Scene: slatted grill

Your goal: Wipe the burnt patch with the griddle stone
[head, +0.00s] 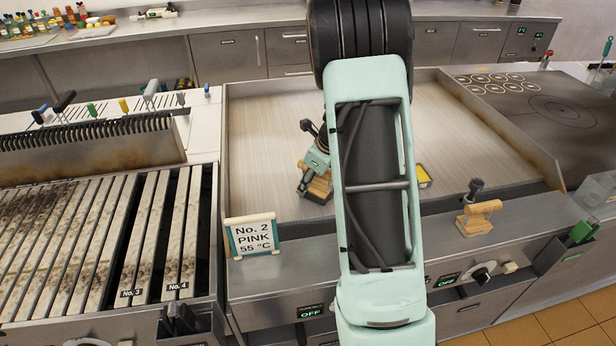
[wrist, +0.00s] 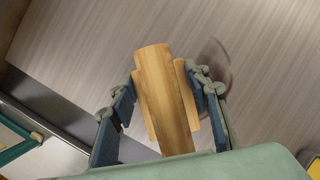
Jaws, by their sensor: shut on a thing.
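My gripper (head: 318,165) is low over the pale flat griddle plate (head: 270,120), left of my arm in the head view. It is shut on a wooden piece (head: 319,188), which looks like the griddle stone's handle and block. In the wrist view the wooden piece (wrist: 165,100) sits between the two blue-padded fingers (wrist: 165,115). Its underside is hidden, and I cannot tell whether it touches the plate. A faint darker smudge (wrist: 214,62) shows on the plate just beyond the right finger; it may be the burnt patch. My arm hides the middle of the plate in the head view.
A sign reading "No. 2 PINK 55 °C" (head: 252,236) stands at the plate's front left. A wooden-handled tool (head: 478,216) stands on the front ledge. A yellow item (head: 424,177) lies right of my arm. The slatted grill (head: 60,230) at left has dark marks.

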